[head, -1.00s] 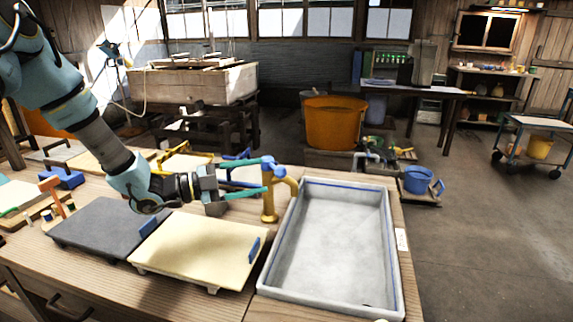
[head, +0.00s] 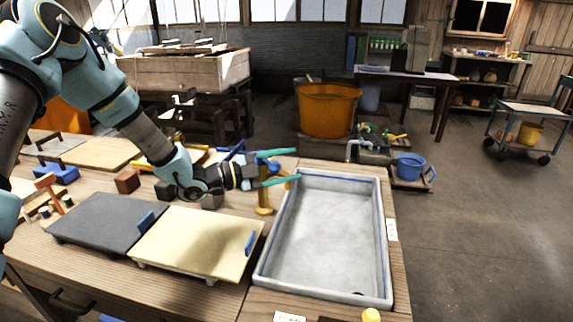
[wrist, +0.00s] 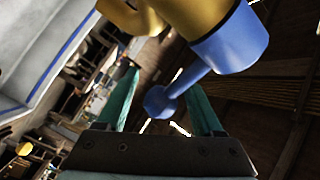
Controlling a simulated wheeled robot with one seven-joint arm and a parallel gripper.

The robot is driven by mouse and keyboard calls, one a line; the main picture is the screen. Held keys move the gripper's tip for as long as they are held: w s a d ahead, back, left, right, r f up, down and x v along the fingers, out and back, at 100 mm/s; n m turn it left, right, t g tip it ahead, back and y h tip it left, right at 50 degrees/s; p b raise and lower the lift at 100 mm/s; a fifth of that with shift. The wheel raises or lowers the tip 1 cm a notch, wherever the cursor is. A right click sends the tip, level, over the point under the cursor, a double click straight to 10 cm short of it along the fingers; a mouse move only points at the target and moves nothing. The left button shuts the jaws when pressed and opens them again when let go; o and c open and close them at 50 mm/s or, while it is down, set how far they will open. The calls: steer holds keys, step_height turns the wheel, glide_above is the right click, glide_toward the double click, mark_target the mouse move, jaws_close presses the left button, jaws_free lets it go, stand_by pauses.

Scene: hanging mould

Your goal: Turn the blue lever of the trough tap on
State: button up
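The trough tap (head: 264,200) is a yellow post at the left edge of the pale grey trough (head: 330,235). In the wrist view the tap body (wrist: 190,18) fills the top. Its blue lever (wrist: 228,45) has a blue collar and a thin arm ending in a round knob. The knob lies in line with the gap between the fingers; I cannot tell if it touches either one. My gripper (head: 288,166) is open, its two teal fingers spread above the tap in the head view. It also shows in the wrist view (wrist: 162,92). The fingers hide the tap's top in the head view.
A cream board (head: 195,243) and a dark grey board (head: 105,222) lie on the bench left of the trough. A brown block (head: 127,181) stands further left. An orange tub (head: 327,110) and a blue bucket (head: 410,167) are beyond the bench. The trough looks empty.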

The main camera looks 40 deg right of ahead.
jaws_close()
stand_by(0.3)
stand_by(0.9)
